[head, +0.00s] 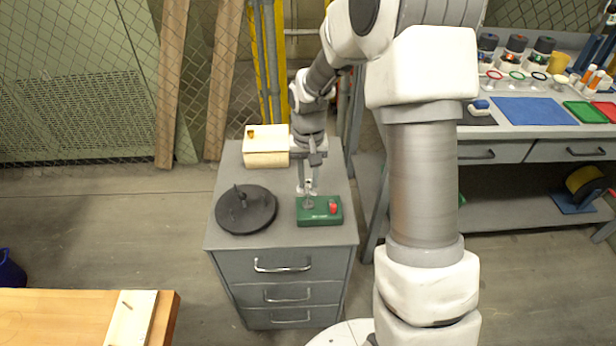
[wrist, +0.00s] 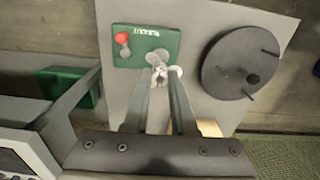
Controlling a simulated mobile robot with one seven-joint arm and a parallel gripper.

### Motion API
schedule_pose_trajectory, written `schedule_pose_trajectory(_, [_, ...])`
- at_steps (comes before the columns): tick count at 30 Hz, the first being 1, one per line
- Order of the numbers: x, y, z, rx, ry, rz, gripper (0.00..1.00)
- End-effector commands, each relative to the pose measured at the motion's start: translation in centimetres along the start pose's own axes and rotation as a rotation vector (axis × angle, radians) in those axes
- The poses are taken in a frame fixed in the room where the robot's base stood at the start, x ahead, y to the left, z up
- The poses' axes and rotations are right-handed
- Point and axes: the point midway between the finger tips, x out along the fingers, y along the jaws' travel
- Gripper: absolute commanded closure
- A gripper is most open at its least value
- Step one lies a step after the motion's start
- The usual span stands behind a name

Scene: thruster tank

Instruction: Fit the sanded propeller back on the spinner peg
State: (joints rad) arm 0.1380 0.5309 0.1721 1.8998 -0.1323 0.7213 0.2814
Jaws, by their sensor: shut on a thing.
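A black round disc (head: 246,217) with upright pegs stands left of the box on the grey cabinet (head: 290,236). A pale block (head: 266,158) sits at the back left of the top. A workbench (head: 540,130) with mats and jars is at the right.

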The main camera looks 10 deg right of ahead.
Motion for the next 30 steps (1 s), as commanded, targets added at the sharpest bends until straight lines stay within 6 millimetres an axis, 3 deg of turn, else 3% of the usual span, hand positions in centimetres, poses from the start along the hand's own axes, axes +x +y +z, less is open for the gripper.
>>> schedule_pose_trajectory(17, [0.1,0.0,0.0,0.0,0.0,0.0,1.0])
schedule_pose_trajectory(30, [1.4,-0.1,0.0,0.0,-0.001,0.0,1.0])
